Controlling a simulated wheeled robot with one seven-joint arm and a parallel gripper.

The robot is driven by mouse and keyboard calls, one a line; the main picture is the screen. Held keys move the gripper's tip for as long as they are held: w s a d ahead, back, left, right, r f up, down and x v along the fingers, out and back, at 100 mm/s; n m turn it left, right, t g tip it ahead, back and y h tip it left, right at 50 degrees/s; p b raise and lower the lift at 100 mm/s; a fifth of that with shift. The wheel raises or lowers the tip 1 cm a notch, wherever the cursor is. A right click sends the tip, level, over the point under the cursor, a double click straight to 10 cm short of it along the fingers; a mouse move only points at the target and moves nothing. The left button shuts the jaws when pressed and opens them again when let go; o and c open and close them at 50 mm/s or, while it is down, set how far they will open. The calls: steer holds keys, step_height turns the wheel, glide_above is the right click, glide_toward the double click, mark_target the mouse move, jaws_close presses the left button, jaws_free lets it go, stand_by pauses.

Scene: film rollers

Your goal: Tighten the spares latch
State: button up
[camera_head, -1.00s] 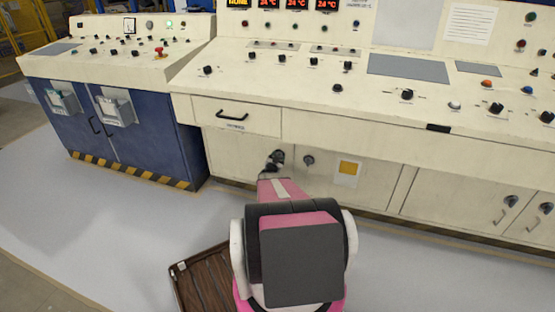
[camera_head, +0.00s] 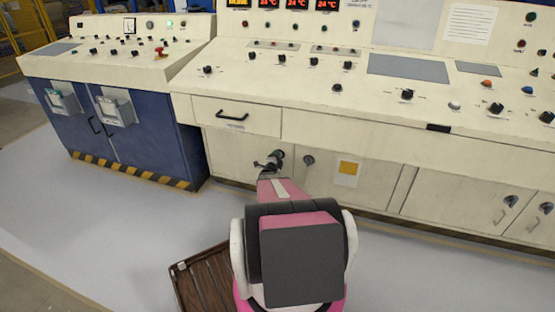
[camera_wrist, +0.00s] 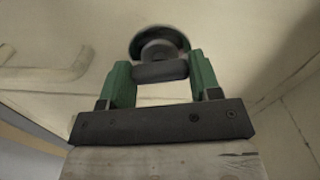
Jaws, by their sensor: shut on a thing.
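The latch (camera_wrist: 160,45) is a round dark knob with a bar-shaped grip, on a cream cabinet door (camera_head: 232,158) under the console. My gripper (camera_wrist: 161,78) has its two green fingers on either side of the latch's grip, shut on it. In the head view my gripper (camera_head: 270,163) is small and dark at the door front, and it hides part of the latch. I cannot read a spares label in either view.
A drawer with a black handle (camera_head: 232,117) is above. A pale door handle (camera_wrist: 50,70) shows at left in the wrist view. A blue cabinet (camera_head: 150,140) stands left.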

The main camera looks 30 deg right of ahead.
steer(key=shift+m, duration=1.1)
steer(key=o, duration=0.9)
steer(key=shift+s, duration=0.1)
steer(key=v, duration=1)
steer(key=shift+s+a, duration=0.25)
steer(key=shift+a, duration=0.1)
